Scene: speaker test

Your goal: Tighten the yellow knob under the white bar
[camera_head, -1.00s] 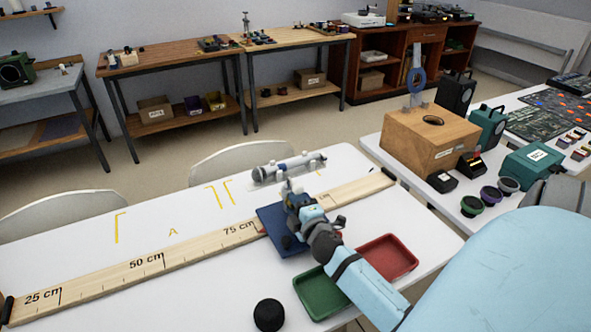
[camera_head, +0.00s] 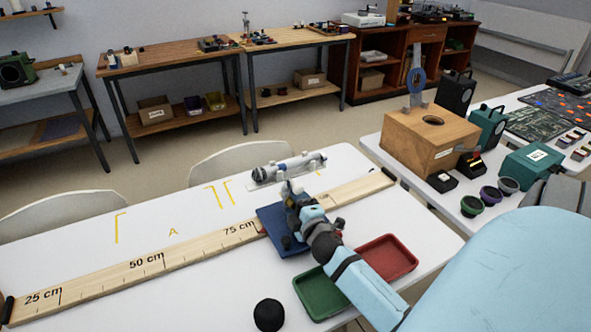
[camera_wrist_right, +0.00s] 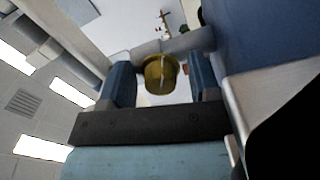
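My right gripper (camera_head: 290,192) is over a blue stand (camera_head: 270,222) on the white table, and its arm hides much of the stand. In the right wrist view, which looks upward, the yellow knob (camera_wrist_right: 160,74) sits between the two blue fingers of my right gripper (camera_wrist_right: 163,82). A narrow gap shows on each side of the knob, so the gripper looks open around it. A pale bar (camera_wrist_right: 188,43) passes just beyond the knob. The knob cannot be made out in the head view. My left gripper is not in view.
A wooden ruler board (camera_head: 150,262) runs across the table (camera_head: 70,225). A grey cylinder (camera_head: 288,167) lies behind the gripper. The table's left part is mostly free.

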